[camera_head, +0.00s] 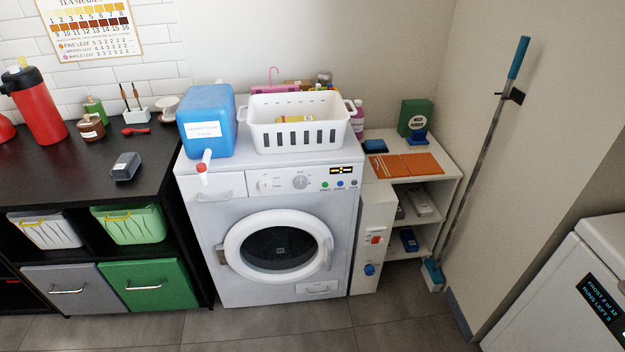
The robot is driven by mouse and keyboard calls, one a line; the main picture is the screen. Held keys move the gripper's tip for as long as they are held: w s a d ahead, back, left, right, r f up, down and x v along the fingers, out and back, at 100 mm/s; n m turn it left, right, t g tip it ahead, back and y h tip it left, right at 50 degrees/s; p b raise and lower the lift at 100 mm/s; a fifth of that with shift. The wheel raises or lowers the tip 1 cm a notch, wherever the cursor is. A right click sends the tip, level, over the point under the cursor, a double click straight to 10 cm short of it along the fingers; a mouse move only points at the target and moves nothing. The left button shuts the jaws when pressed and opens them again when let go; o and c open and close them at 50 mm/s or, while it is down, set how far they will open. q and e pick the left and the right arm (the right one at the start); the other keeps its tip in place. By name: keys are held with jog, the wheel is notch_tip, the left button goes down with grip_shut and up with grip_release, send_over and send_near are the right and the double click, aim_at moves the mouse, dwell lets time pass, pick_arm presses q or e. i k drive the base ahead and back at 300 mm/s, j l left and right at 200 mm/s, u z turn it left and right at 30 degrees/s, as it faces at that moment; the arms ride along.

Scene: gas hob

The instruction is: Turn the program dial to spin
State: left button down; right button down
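A white washing machine (210,240) stands against the back wall with its round door (280,247) shut. Its front panel has a small white knob (265,185) with marks around it. To the right of this knob is a larger grey dial (300,182). The labels around both are too small to read, so I cannot tell where either points. Right of the dial are a lit display (341,170) and small green, blue and grey buttons (340,184). Neither of my grippers is in view.
A blue jug (208,118) with a red-tipped tap and a white basket (290,138) stand on the machine; the tap overhangs the front at left. A black shelf unit (90,190) is at left. A white shelf (448,173) and a mop (480,160) are at right. The floor in front is clear.

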aim_at(264, 185)
jog(key=i+l+z, duration=0.1)
jog(key=i, duration=0.4)
jog(key=i+l+z, duration=0.1)
jog(key=i+l, duration=0.2)
jog(key=i, duration=0.2)
